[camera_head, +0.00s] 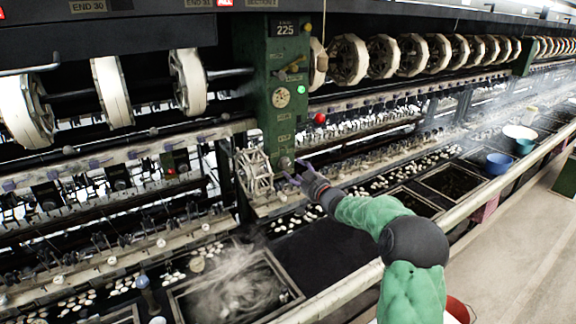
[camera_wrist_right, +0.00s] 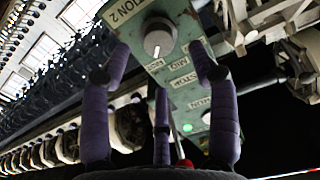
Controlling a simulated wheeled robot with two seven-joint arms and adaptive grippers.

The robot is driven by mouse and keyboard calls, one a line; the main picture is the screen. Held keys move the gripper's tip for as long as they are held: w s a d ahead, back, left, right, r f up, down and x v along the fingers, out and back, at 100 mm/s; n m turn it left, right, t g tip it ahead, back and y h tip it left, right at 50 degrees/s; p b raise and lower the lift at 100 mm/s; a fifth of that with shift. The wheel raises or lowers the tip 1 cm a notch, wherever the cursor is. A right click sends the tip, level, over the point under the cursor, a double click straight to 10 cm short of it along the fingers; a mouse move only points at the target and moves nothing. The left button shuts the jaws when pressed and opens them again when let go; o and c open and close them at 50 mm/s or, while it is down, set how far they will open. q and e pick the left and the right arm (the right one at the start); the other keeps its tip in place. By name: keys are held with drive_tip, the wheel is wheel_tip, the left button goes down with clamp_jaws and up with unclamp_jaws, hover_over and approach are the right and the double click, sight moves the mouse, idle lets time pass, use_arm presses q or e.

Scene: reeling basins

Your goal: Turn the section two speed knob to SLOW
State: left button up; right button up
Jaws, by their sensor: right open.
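The speed knob (camera_wrist_right: 158,38) is a round grey dial with a pale pointer mark, on a green panel labelled "SECTION 2" (camera_wrist_right: 150,12) in the right wrist view. In the head view the knob (camera_head: 285,162) shows small near the foot of the green post (camera_head: 283,60). My right gripper (camera_head: 291,174) is just in front of it, at the knob's lower right. In the wrist view its purple fingers (camera_wrist_right: 160,62) are spread open, with the knob between and beyond the two upper tips. I cannot tell whether they touch it. My left gripper is not in view.
A green lamp (camera_head: 301,90) and a red knob (camera_head: 320,118) are higher on the post. A pale spoked wheel (camera_head: 254,172) stands just left of my gripper. A steaming basin (camera_head: 294,287) lies below.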

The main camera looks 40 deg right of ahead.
sight(288, 164)
drive_tip(key=shift+w+d+p, duration=0.15)
drive_tip(key=shift+w+p, duration=0.05)
drive_tip(key=shift+w, duration=1.2)
drive_tip(key=shift+w+d+p, duration=0.15)
drive_tip(key=shift+w, duration=1.2)
drive_tip(key=c, duration=0.7)
drive_tip(key=shift+s+r, duration=0.15)
drive_tip(key=c, duration=0.4)
